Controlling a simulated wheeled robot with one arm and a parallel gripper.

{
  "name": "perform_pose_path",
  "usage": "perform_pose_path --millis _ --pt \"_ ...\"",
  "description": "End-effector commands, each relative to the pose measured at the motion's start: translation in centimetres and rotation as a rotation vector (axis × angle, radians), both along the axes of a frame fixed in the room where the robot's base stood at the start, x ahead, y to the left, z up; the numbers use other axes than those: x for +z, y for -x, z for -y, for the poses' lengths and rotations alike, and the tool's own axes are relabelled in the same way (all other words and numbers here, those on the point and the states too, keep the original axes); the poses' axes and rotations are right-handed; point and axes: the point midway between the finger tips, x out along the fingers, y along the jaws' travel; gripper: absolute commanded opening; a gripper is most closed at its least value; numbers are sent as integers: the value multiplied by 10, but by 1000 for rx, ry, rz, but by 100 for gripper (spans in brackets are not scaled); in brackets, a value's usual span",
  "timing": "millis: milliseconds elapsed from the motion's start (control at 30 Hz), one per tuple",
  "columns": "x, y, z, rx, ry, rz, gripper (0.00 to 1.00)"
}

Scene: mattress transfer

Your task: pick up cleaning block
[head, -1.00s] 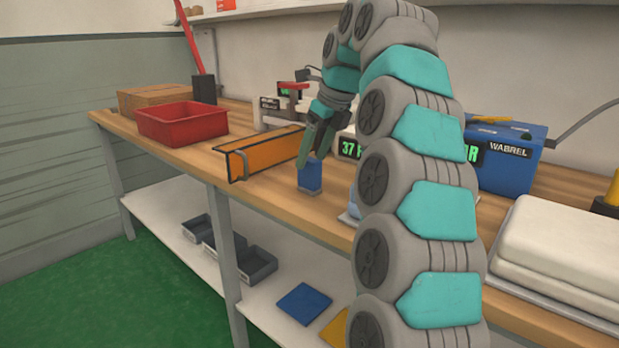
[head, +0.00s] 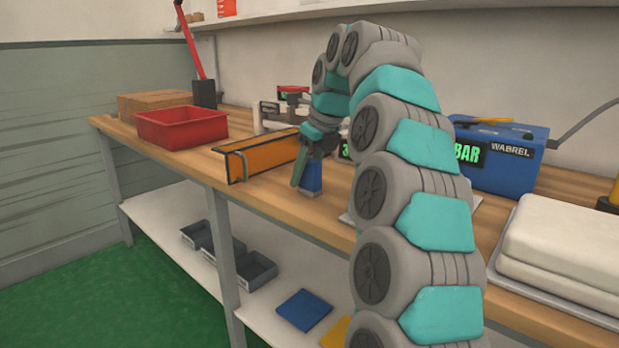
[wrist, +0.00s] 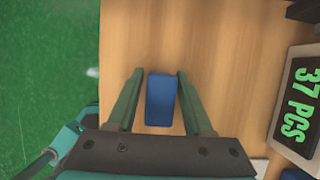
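The cleaning block, a small blue block (head: 311,178), stands upright on the wooden bench near its front edge. In the wrist view the blue block (wrist: 160,99) sits between the two green fingers of my gripper (wrist: 157,90). A gap shows on each side of it, so the fingers are open around it and appear not to touch it. In the head view my gripper (head: 312,172) points down over the block, and its fingers hide part of the block.
An orange box-like guide (head: 265,155) stands just left of the block. A red bin (head: 182,127) is farther left. In the wrist view a display reading 37 PCS (wrist: 298,104) is to the right. A blue WABREL unit (head: 500,160) and white stacked pads (head: 560,240) are farther right.

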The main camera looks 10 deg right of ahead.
Motion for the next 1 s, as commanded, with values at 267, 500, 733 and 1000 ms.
perform_pose_path --millis 267,500,733,1000 --pt "0 0 0 0 0 0 18" --pt "0 0 0 0 0 0 0" --pt "0 0 0 0 0 0 0" --pt "5 1 3 -1 0 1 0"
